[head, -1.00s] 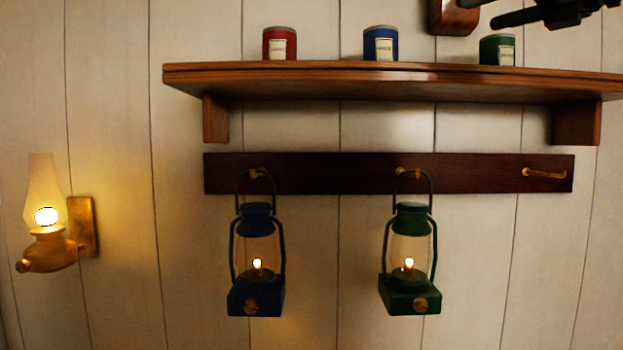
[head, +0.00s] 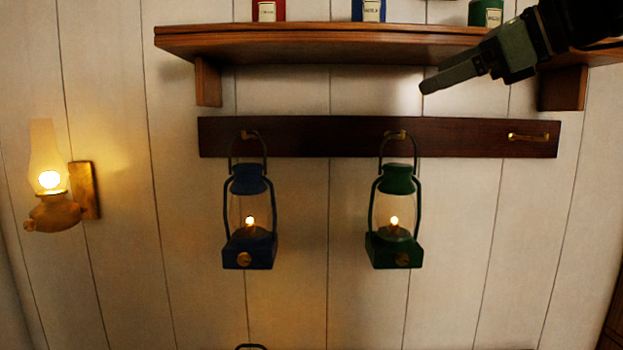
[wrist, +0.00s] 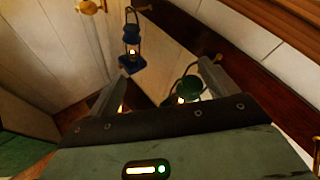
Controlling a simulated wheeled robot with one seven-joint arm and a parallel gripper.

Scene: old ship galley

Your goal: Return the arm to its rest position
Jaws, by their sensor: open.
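My gripper (head: 432,84) is in the upper right of the head view, in front of the shelf's underside and pointing left and slightly down. In the wrist view, its two fingers (wrist: 158,88) stand apart with nothing held between them. A green lantern (head: 395,245) hangs lit from the middle hook, below and left of my gripper. Its top (wrist: 187,88) shows beyond the fingers in the wrist view. A blue lantern (head: 249,248) hangs lit from the left hook and also shows in the wrist view (wrist: 131,48).
A wooden shelf (head: 300,43) carries red (head: 267,10), blue (head: 368,10) and green (head: 486,13) tins. The dark hook rail (head: 310,137) has an empty right hook (head: 528,137). A lit brass wall lamp (head: 60,205) is at left. The wall below the lanterns is mostly clear.

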